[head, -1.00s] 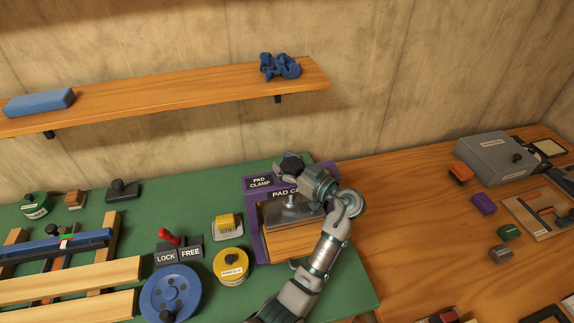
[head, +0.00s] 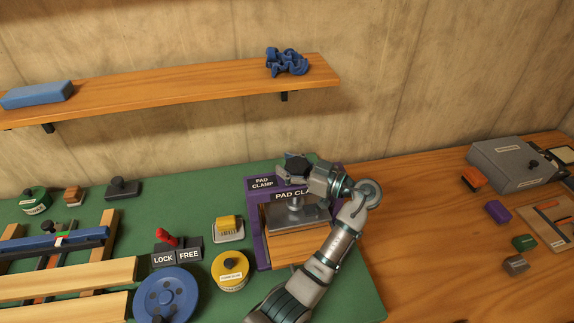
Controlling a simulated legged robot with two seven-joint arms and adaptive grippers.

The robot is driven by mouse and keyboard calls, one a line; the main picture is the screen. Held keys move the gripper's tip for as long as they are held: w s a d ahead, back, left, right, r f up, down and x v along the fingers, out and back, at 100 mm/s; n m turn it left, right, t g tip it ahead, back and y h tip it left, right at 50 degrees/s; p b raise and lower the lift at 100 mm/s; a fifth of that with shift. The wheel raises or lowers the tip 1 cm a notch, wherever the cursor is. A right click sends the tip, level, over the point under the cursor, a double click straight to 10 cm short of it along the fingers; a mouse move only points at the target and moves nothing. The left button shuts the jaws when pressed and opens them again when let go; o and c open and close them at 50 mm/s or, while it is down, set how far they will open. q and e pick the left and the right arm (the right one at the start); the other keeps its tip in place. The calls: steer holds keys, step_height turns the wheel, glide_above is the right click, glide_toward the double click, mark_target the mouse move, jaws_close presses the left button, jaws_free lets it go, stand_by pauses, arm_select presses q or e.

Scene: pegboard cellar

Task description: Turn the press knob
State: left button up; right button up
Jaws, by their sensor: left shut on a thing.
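The press is a purple frame (head: 251,222) marked PAD CLAMP, standing on the green mat. Its black knob (head: 296,163) is at the top, above a grey metal pad (head: 290,217) over a wooden block (head: 285,247). My left gripper (head: 296,171) is shut on the knob from the right side, with the arm reaching up from the bottom of the head view. The fingers and wrist hide part of the knob, its stem and the sign. My right gripper is not in view.
Left of the press are a yellow block (head: 229,227), a yellow round tin (head: 230,270), a LOCK/FREE lever (head: 166,238) and a blue wheel (head: 168,295). A shelf (head: 180,92) runs above.

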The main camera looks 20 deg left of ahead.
mark_target(308, 172)
arm_select(q)
steer(key=o, duration=1)
steer(key=shift+w+d, duration=0.1)
steer(key=shift+d, duration=0.2)
steer(key=shift+s+d, duration=0.2)
steer(key=shift+d, duration=1.75)
steer(key=shift+s+d, duration=0.2)
steer(key=shift+d, duration=1.7)
